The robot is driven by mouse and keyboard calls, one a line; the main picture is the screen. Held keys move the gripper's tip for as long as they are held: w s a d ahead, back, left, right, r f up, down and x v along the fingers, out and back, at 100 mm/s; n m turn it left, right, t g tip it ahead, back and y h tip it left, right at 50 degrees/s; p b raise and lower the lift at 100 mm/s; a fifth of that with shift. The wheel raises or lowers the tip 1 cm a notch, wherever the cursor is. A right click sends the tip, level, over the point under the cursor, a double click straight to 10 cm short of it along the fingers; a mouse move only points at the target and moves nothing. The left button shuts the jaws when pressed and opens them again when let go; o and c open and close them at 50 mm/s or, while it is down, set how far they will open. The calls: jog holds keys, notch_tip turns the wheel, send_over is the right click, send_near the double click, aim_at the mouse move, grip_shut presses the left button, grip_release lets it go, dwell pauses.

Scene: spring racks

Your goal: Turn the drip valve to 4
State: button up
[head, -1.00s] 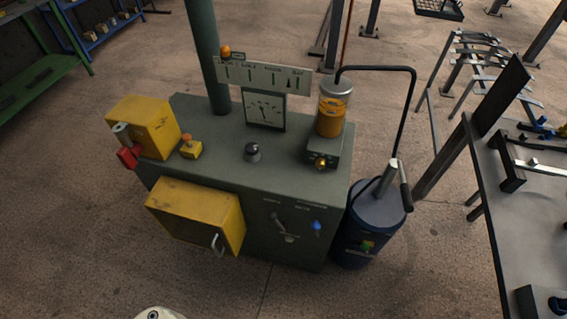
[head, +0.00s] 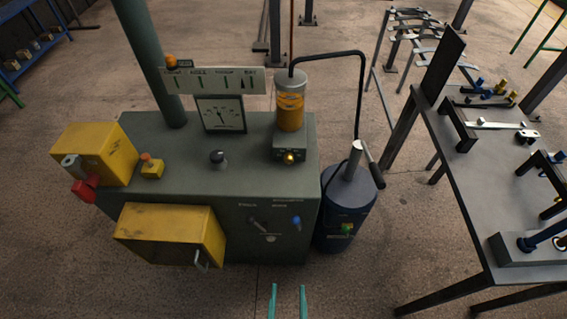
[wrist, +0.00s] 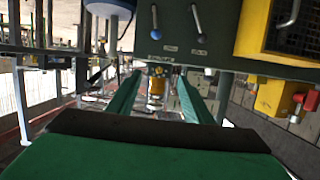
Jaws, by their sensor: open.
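The drip valve appears to be the small brass knob (head: 289,157) on the front of the dark block under the amber oil reservoir (head: 291,110), at the right end of the grey-green cabinet top. Its number marks are too small to read. My gripper (head: 288,300) shows as two teal fingers at the bottom of the head view, open, empty and apart from the cabinet. The wrist view is upside down; there the open fingers (wrist: 160,76) frame the amber reservoir (wrist: 156,88) and brass knob (wrist: 158,71) beyond them.
The cabinet (head: 190,185) carries a gauge (head: 221,115), a black knob (head: 218,158) and front levers (head: 264,228). A blue drum (head: 346,205) stands right; a workbench (head: 470,190) lies farther right. Floor before the cabinet is clear.

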jog(key=r+x, duration=0.1)
jog(key=x, duration=0.9)
jog(key=g+y, duration=0.1)
send_near(289, 161)
jog(key=shift+y, duration=0.3)
jog(key=x, duration=0.8)
jog(key=shift+w+d+f, duration=0.2)
jog(key=shift+w+f, duration=0.05)
jog(key=shift+w, duration=0.1)
jog(key=shift+c, duration=0.7)
jog(key=c, duration=0.9)
